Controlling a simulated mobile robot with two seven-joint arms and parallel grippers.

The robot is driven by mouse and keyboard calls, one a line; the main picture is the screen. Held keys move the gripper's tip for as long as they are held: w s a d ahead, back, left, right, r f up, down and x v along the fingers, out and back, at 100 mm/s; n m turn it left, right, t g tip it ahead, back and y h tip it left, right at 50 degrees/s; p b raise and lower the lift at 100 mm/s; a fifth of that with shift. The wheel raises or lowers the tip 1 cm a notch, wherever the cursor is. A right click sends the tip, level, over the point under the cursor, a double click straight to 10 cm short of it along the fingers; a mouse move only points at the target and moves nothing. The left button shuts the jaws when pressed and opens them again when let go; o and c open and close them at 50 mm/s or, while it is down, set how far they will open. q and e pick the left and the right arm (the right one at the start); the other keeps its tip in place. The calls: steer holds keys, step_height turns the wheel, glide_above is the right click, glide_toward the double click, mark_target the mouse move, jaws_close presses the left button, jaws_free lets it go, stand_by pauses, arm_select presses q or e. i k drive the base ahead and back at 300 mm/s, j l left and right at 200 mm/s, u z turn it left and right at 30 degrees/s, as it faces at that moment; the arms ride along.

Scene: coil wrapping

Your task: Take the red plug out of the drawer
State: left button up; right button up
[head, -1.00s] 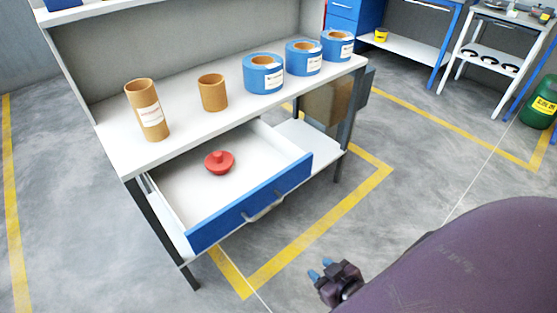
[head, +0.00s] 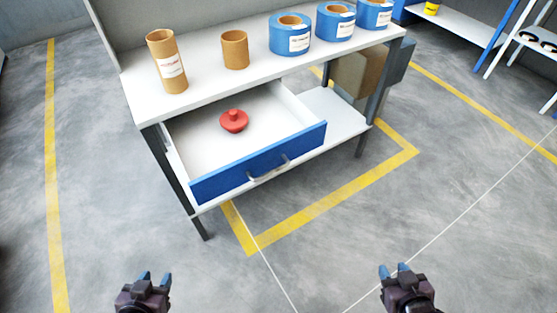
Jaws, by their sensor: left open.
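The red plug (head: 234,121) lies on the white floor of the open drawer, toward its back left, with its knob facing up. The drawer (head: 262,164) has a blue front with a grey handle (head: 268,170) and is pulled out from under the workbench. My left gripper (head: 154,280) is open and empty at the bottom left, over the floor and well in front of the drawer. My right gripper (head: 394,270) is at the bottom right, also over the floor, with its blue fingertips apart and nothing between them. Both are far from the plug.
On the white bench top (head: 200,84) stand a tall cardboard tube (head: 167,62), a shorter tube (head: 235,50) and blue-wrapped coils (head: 290,35). A lower shelf (head: 335,112) sits beside the drawer. The floor in front is clear, with yellow lines.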

mark_target(234, 121)
steer(key=k+j+z, duration=0.1)
steer(key=j+z, duration=0.3)
steer(key=k+j+z, duration=0.15)
steer(key=z, duration=0.3)
steer(key=k+j+z, duration=0.2)
steer(key=j+z, duration=0.2)
